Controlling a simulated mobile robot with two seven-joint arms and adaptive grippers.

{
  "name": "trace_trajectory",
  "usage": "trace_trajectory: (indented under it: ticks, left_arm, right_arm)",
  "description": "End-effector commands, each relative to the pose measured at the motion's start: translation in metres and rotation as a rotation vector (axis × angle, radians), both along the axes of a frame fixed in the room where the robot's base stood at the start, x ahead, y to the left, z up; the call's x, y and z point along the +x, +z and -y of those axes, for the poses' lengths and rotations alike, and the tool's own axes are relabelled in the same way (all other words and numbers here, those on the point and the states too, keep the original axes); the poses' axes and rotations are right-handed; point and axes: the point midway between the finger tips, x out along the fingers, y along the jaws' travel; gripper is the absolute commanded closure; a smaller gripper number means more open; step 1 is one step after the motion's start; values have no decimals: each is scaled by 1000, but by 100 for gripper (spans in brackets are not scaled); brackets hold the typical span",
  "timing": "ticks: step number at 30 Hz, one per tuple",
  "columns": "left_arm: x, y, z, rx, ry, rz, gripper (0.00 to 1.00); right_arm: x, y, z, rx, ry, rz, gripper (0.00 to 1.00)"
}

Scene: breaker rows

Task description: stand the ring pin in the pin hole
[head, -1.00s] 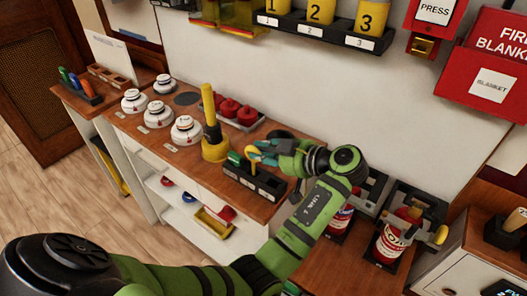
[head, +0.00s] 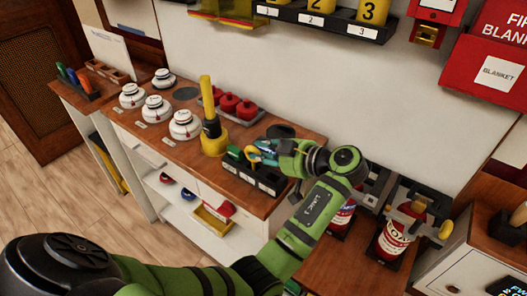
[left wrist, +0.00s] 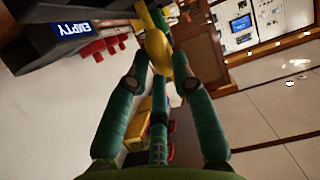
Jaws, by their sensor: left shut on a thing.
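My left gripper (head: 262,152) is over the black rack (head: 252,177) at the front edge of the wooden counter. In the left wrist view its teal fingers (left wrist: 160,62) are closed on a yellow piece, which looks like the ring pin (left wrist: 157,48). In the head view the fingers mostly hide this piece. Whether it stands clear of the rack cannot be told. Red fire extinguishers (head: 394,240) stand at lower right with grey and yellow fittings on top. I cannot make out the pin hole. My right gripper is not in view.
A yellow-black upright handle (head: 210,120) stands on a yellow base left of the gripper. Several white detectors (head: 157,107) and red knobs (head: 229,102) are on the counter. A wall shelf (head: 318,26) holds numbered yellow cups. A dark round disc (head: 281,131) lies behind the gripper.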

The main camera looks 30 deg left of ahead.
Motion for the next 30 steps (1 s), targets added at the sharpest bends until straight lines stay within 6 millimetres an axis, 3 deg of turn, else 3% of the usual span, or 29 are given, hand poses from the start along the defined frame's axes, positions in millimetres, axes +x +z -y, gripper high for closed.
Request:
trace_trajectory:
  ticks: [4, 5, 6, 7, 19, 30]
  left_arm:
    - [0, -5, 0, 0, 0, 0, 100]
    - [0, -4, 0, 0, 0, 0, 67]
    - [0, -3, 0, 0, 0, 0, 51]
    - [0, -3, 0, 0, 0, 0, 48]
    - [0, 2, 0, -1, 1, 2, 48]
    - [0, 68, 0, -1, 1, 6, 48]
  right_arm:
    - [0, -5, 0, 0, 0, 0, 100]
    - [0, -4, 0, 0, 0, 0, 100]
    - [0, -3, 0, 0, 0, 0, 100]
    - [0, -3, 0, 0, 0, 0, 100]
    - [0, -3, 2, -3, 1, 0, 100]
    - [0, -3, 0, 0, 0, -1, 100]
